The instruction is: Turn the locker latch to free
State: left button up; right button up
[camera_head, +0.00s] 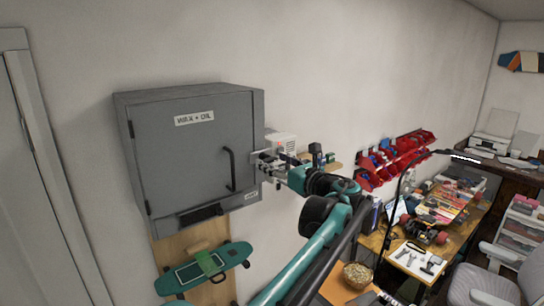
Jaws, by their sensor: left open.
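The grey wall locker (172,150) hangs on the left wall, with a label reading "WAX + OIL" (194,118) on its door. The door looks shut. A dark bar handle (230,170) stands upright near the door's right edge. My left gripper (259,163) is open at the locker's right front edge, just right of the handle. The latch cannot be made out; the gripper may cover it. A small label (251,195) sits below the gripper. Whether the fingers touch anything cannot be told. My right gripper is not in view.
A green skateboard (205,268) is on a wooden panel below the locker. A white box (282,143) is just behind the gripper. Red bins (397,158) are on the wall to the right, above a cluttered workbench. A grey chair (480,270) stands at lower right.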

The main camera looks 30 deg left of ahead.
aim_at(266, 158)
pick_arm(q)
jog(key=shift+x, duration=1.15)
jog(key=c, duration=1.2)
jog(key=shift+o, duration=0.2)
jog(key=shift+n, duration=0.3)
jog(key=n, duration=0.4)
jog(key=shift+s, duration=0.1)
jog(key=n, duration=0.5)
jog(key=shift+f, duration=0.1)
jog(key=n, duration=0.4)
jog(key=shift+s+b, duration=0.1)
jog(key=shift+b, duration=0.25)
jog(key=shift+f+n, duration=0.15)
jog(key=shift+n, duration=2.05)
